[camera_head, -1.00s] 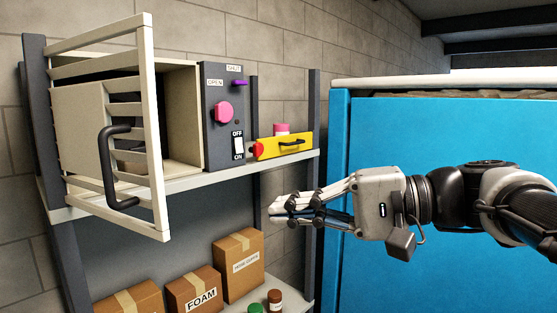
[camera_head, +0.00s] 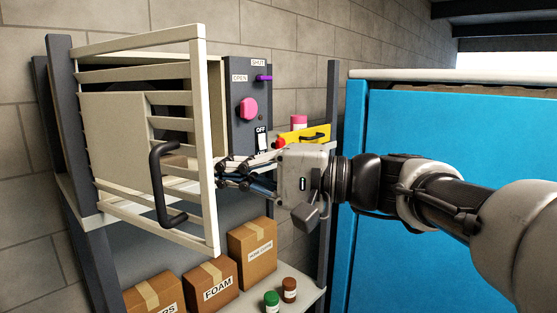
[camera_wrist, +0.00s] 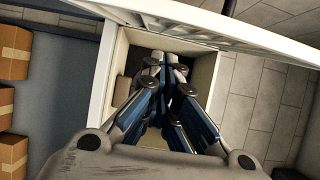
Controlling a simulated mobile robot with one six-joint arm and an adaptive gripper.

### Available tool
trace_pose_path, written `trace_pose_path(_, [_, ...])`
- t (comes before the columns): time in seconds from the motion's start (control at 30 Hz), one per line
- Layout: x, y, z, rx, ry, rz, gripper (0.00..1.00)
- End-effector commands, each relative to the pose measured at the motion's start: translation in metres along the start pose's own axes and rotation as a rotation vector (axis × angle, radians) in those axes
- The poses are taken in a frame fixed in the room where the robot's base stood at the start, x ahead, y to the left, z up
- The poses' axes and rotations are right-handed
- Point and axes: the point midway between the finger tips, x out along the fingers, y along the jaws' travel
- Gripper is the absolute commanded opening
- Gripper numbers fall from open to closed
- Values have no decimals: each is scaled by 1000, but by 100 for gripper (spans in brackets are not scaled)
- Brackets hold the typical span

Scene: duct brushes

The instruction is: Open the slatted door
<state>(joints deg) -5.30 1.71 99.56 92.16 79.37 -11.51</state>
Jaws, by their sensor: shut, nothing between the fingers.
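The slatted door (camera_head: 205,95) is a cream frame with slats and a black bow handle (camera_head: 160,190). It stands swung out from the cream box (camera_head: 216,95) on the upper shelf, hinged at the left. My gripper (camera_head: 222,172) is shut and empty. Its fingertips are at the door's free edge, on the side facing the box, with the handle on the other side. I cannot tell whether they touch the door. In the wrist view, the closed fingers (camera_wrist: 168,65) point into the box opening, and the door (camera_wrist: 220,30) runs across the top.
Cardboard boxes (camera_head: 218,283) and jars sit on the lower shelf. A blue cabinet (camera_head: 430,130) is at right.

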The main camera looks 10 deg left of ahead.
Motion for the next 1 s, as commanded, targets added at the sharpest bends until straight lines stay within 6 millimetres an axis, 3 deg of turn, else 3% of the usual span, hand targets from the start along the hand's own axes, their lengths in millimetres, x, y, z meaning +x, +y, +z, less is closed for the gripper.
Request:
trace_pose_path(0.17, [4,0,14,2,-1,0,0])
trace_pose_path(0.67, [6,2,23,-3,17,2,0])
trace_pose_path(1.0, [16,5,73,-4,129,0,0])
